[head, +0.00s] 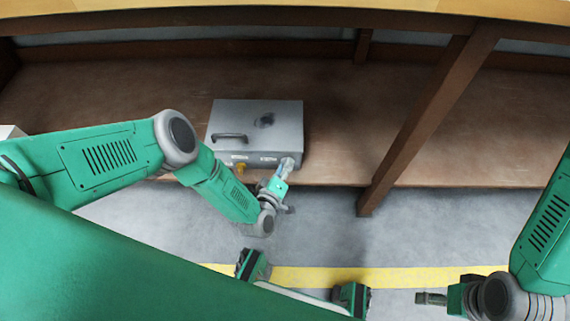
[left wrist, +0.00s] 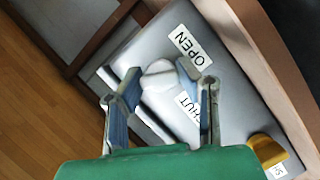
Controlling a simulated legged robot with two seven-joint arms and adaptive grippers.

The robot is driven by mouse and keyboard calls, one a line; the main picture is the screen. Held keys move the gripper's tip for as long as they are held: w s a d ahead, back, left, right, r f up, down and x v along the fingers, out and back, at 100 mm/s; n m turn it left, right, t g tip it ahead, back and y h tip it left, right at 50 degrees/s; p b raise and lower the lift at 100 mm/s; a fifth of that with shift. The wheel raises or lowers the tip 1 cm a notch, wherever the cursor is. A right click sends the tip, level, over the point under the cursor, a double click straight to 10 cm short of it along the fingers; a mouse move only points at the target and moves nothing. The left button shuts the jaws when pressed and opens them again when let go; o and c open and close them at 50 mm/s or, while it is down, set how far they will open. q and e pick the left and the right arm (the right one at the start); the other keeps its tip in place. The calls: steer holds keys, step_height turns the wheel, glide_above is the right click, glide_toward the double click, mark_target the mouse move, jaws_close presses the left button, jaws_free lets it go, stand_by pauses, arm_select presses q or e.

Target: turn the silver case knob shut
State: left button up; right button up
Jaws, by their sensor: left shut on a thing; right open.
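The silver case (head: 257,115) stands near the front edge of a brown wooden shelf, its labelled front facing me. My left gripper (head: 287,165) is at the right end of that front. In the left wrist view the pale silver knob (left wrist: 160,74) sits between its two blue-grey fingers, which are shut on it. An OPEN label (left wrist: 190,46) and a partly covered SHUT label (left wrist: 187,106) lie beside the knob. The knob's exact angle is hard to tell. My right gripper (head: 430,298) is open, low at the right, far from the case.
A yellow knob (head: 240,168) sits on the case front, left of my left gripper; it also shows in the left wrist view (left wrist: 267,150). A dark handle (head: 230,137) is on top. A slanted wooden post (head: 425,120) stands to the right. The grey floor before the shelf is clear.

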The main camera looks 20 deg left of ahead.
arm_select(q)
steer(key=m+g+y, duration=0.1)
steer(key=m, duration=0.1)
steer(key=m+p, duration=0.1)
steer(key=m, duration=0.1)
steer(key=shift+s+d+f+g+y, duration=0.1)
steer(key=shift+s+d+g+y, duration=0.1)
steer(key=shift+g+y, duration=0.2)
steer(key=m+g+y, duration=0.1)
steer(key=m+y, duration=0.1)
steer(key=m, duration=0.2)
steer(key=shift+f, duration=0.1)
steer(key=shift+y, duration=0.3)
steer(key=o, duration=1)
steer(key=shift+o, duration=0.7)
steer(key=shift+w, duration=0.15)
steer(key=v, duration=1.2)
